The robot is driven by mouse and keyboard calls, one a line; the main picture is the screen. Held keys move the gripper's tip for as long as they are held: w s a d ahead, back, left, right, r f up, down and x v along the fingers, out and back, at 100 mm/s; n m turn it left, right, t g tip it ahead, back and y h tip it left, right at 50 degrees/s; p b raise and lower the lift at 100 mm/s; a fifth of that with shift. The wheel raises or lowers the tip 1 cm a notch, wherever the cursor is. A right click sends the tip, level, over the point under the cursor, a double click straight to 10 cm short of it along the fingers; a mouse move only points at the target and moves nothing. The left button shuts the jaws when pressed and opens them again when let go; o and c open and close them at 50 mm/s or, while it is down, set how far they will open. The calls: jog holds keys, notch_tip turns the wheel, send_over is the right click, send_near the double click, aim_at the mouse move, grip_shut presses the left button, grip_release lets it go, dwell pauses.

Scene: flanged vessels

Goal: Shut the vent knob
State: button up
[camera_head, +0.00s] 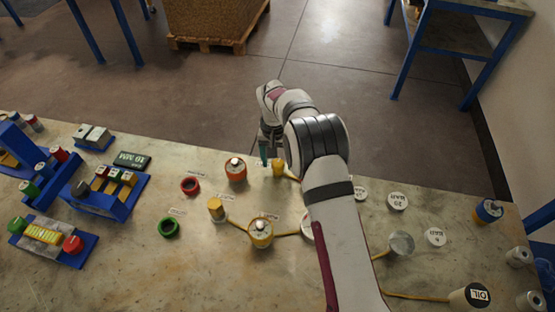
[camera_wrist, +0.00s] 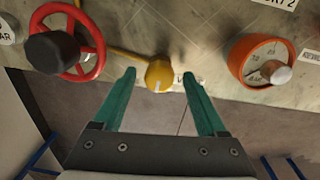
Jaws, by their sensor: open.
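A yellow round knob (camera_wrist: 160,74) with a pale mark on its face shows in the wrist view, between the tips of my gripper (camera_wrist: 159,77). A partly hidden label starting with "V" (camera_wrist: 185,79) lies beside it. In the head view the yellow knob (camera_head: 278,170) stands near the table's far edge. My gripper (camera_head: 265,152) is open, its green fingers pointing down just left of the knob in that view. I cannot tell whether the fingertips are level with the knob or above it. No contact is visible.
An orange gauge vessel (camera_wrist: 264,62) stands right of the knob, and a red handwheel with a black hub (camera_wrist: 62,50) stands left. A yellow pipe (camera_wrist: 122,53) runs from the knob.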

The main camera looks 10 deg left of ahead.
aim_at(275, 163)
grip_shut()
jog(key=shift+n, duration=0.7)
grip_release()
notch_tip(275, 163, up, 16)
jog(key=shift+a, duration=0.35)
jog(key=shift+s+f, duration=0.1)
